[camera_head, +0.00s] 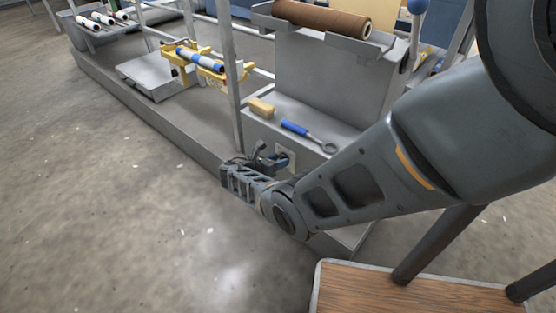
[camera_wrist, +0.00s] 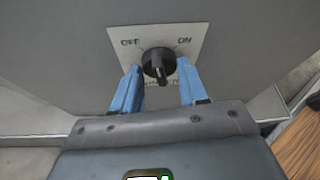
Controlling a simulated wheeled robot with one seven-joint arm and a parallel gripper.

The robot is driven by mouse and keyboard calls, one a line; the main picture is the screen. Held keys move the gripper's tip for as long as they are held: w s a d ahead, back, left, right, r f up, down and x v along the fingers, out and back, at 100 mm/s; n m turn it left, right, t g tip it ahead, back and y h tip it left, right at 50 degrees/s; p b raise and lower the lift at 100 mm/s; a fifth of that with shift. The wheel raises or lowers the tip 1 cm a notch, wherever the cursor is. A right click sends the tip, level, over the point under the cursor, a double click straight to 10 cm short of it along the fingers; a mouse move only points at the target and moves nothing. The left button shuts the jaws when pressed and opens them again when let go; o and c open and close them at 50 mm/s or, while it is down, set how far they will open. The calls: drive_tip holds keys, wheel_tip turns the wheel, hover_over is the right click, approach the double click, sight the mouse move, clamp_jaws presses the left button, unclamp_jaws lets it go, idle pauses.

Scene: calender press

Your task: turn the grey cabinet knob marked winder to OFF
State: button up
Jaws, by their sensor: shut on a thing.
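The winder knob (camera_wrist: 157,64) is dark grey to black and sits on a pale label plate (camera_wrist: 197,45) on the grey cabinet face. OFF is printed at the plate's upper left and ON at its upper right. The lettering below the knob is partly hidden. A light mark shows on the knob's lower front; I cannot tell for sure which word it points to. My gripper (camera_wrist: 158,84) has its two blue fingers on either side of the knob, shut on it.
On the cabinet ledge above lie a blue-handled wrench (camera_head: 300,130) and a tan block (camera_head: 262,107). A brown roll (camera_head: 325,17) rests higher up. A thin grey post (camera_head: 232,90) stands left of my gripper. A wooden tabletop (camera_head: 400,292) is at the lower right. Floor at the left is clear.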

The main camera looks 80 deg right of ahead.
drive_tip(key=shift+w+d+f+n+g+y+b, duration=0.1)
drive_tip(key=shift+n+g+y+b, duration=0.15)
drive_tip(key=shift+n+g+b, duration=0.8)
drive_tip(key=shift+w+f+n+g+y+b, duration=0.1)
drive_tip(key=shift+n+g+y+b, duration=0.35)
drive_tip(key=shift+n, duration=1)
drive_tip(key=shift+b, duration=0.35)
drive_tip(key=o, duration=1)
drive_tip(key=shift+h, duration=0.3)
drive_tip(key=shift+o, duration=0.2)
drive_tip(key=v, duration=0.8)
drive_tip(key=shift+p, duration=0.45)
